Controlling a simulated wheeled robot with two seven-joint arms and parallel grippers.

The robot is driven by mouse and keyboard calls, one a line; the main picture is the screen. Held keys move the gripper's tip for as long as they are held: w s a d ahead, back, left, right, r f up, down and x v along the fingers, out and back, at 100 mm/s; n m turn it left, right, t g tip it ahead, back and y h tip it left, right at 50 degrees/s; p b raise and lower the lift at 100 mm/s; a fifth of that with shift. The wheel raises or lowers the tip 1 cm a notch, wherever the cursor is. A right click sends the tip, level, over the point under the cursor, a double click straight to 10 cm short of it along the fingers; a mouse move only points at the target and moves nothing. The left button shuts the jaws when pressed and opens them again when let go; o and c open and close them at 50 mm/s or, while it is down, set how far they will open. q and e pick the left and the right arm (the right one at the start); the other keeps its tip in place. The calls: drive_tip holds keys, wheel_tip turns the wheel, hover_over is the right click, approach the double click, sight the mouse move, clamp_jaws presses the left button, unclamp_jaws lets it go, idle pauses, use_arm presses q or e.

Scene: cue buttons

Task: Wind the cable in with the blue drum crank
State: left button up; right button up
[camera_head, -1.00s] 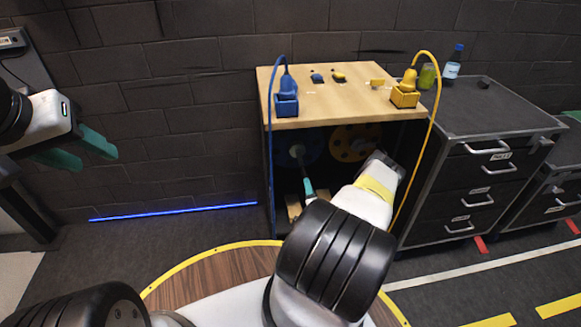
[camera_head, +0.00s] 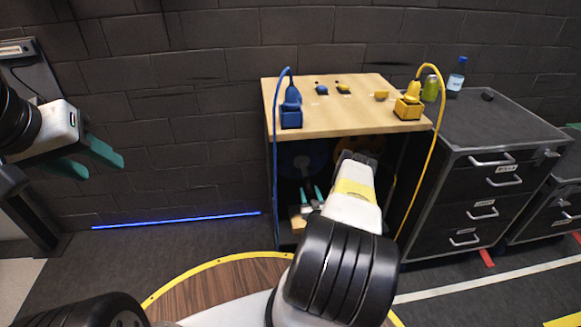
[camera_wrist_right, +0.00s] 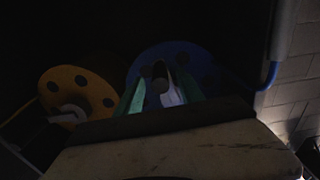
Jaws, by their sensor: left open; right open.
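The blue drum (camera_head: 303,160) sits in the dark open front of the wooden-topped cabinet; in the right wrist view it (camera_wrist_right: 195,58) is straight ahead. A dark round knob, which looks like its crank handle (camera_wrist_right: 158,74), shows between the fingers of my right gripper (camera_wrist_right: 160,92). That gripper (camera_head: 312,193) is open, low in front of the blue drum; I cannot tell whether it touches the knob. The blue cable (camera_head: 275,150) arches from a blue plug in a blue socket (camera_head: 291,119) and hangs down the cabinet's left side. My left gripper (camera_head: 103,167) is open and empty, far left.
A yellow drum (camera_wrist_right: 78,95) is beside the blue one, with a yellow cable (camera_head: 436,130) at the cabinet's right. A black drawer unit (camera_head: 475,125) stands at right. The space between my left gripper and the cabinet is free.

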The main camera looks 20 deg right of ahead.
sight(307, 182)
drive_tip(key=x, duration=0.6)
clamp_jaws()
idle(1.3)
